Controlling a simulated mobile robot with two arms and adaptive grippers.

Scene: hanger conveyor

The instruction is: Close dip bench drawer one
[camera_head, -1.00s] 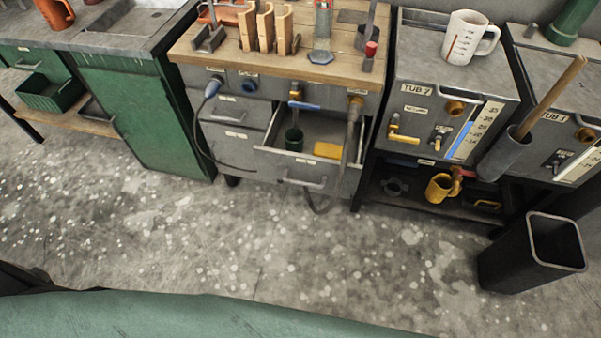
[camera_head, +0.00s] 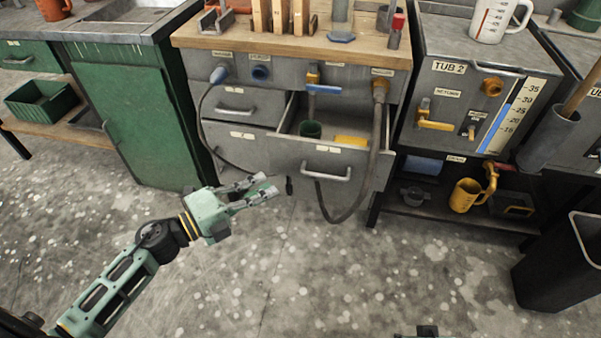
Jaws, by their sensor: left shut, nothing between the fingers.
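The dip bench (camera_head: 290,51) has a wooden top and grey drawers. One drawer (camera_head: 287,152) on its right side stands pulled out, with a bar handle (camera_head: 327,174) on its front. It holds a green cup (camera_head: 310,129) and a yellow item (camera_head: 351,141). Its small label is too blurred to read. My left gripper (camera_head: 270,190) is shut and empty, in front of the bench, left of and a little below the open drawer's handle, apart from it. A small dark part (camera_head: 427,331) at the bottom edge may belong to my right gripper; its fingers are hidden.
A grey hose (camera_head: 380,150) hangs in a loop across the right end of the open drawer. Two closed drawers (camera_head: 238,105) are at the left. Tub 2 (camera_head: 462,85) and a yellow jug (camera_head: 465,195) are at the right. The floor in front is clear.

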